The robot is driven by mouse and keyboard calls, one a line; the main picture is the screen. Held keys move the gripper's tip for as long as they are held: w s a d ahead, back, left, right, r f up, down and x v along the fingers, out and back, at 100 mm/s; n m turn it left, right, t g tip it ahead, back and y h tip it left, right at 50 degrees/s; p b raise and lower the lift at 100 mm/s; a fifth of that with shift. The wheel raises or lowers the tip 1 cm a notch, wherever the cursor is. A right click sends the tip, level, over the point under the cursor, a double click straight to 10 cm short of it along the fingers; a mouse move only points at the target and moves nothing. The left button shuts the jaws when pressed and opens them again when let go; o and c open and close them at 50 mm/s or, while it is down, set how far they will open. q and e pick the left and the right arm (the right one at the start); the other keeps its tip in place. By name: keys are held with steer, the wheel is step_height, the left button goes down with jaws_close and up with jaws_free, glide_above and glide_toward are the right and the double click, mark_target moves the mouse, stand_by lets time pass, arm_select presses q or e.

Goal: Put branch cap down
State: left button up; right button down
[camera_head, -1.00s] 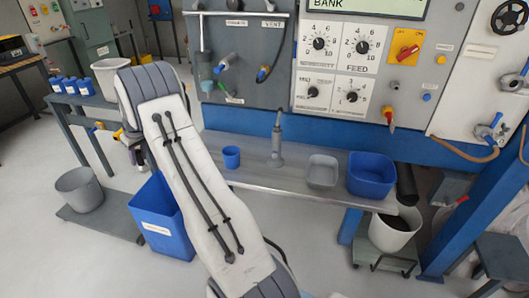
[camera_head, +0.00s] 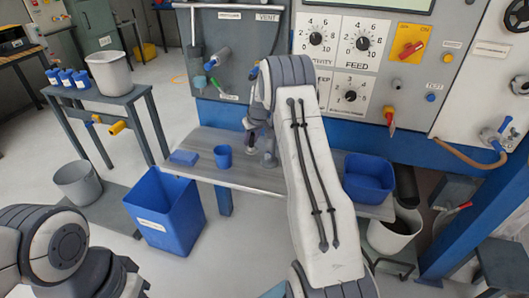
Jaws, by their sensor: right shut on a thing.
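My right gripper (camera_head: 251,143) is above the metal bench (camera_head: 240,180), just left of the upright grey fitting (camera_head: 268,158). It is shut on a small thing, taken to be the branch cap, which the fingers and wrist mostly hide. I cannot tell whether the held piece touches the bench.
A blue tub (camera_head: 369,178) stands at the bench's right end. A blue bin (camera_head: 165,212) stands on the floor below the bench's left end. The wall panel (camera_head: 235,50) with pipes and dials rises behind. My right arm covers the bench's middle right.

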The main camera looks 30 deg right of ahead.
mark_target(253, 146)
steer(key=shift+f+p, duration=0.4)
steer(key=shift+f, duration=2.25)
steer(key=shift+f, duration=0.25)
steer(key=c, duration=0.6)
jaws_free()
steer(key=shift+r, duration=0.1)
